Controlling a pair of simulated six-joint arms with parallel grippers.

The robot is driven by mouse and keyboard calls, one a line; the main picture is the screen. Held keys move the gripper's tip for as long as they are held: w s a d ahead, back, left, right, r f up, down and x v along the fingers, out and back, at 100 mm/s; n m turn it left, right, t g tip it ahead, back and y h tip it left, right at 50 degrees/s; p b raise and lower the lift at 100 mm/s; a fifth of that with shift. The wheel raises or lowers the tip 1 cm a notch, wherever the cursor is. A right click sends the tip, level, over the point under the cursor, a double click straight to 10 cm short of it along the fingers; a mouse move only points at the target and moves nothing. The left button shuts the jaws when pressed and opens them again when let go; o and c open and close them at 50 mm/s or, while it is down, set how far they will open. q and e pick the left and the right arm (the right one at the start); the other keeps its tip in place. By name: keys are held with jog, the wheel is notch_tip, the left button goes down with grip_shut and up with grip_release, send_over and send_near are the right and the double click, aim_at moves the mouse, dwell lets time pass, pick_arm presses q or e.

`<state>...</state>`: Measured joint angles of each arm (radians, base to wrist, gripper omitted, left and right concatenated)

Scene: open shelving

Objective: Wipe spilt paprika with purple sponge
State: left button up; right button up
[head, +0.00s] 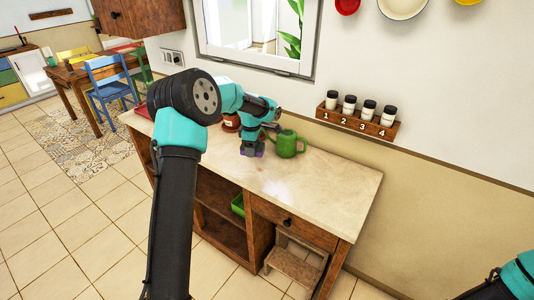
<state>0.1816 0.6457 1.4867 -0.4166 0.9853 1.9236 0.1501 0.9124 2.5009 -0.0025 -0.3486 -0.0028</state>
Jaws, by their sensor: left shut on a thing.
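My left arm reaches over the counter (310,190), and its gripper (252,149) points down near the back. It is shut on the purple sponge (248,153), of which only a small part shows at the fingertips, low at the counter top. I cannot tell whether the sponge touches the surface. No spilt paprika can be made out on the visible counter; my left arm hides part of the top. Only part of my right arm shows at the bottom right corner, and its gripper is out of view.
A green watering can (288,144) stands just right of the left gripper. A terracotta pot (231,122) is partly hidden behind my arm. A wall rack (355,120) holds several numbered jars. The counter's right half is clear. A wooden step stool (296,262) is below.

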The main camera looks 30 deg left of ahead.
aim_at(253, 167)
pick_arm(q)
jog(key=shift+f, duration=0.15)
jog(key=shift+f, duration=3.8)
jog(key=shift+d+r, duration=0.1)
jog(key=shift+d, duration=0.25)
jog(key=shift+s+d+f, duration=0.1)
jog(key=shift+d, duration=0.5)
jog(key=shift+s+d+f, duration=0.1)
jog(key=shift+d, duration=0.45)
jog(key=shift+c, duration=0.2)
jog(key=shift+d+r, duration=0.1)
jog(key=shift+d, duration=0.25)
jog(key=shift+w+a, duration=0.2)
jog(key=shift+a, duration=1.75)
jog(key=shift+d+r, duration=0.1)
jog(key=shift+r, duration=3.9)
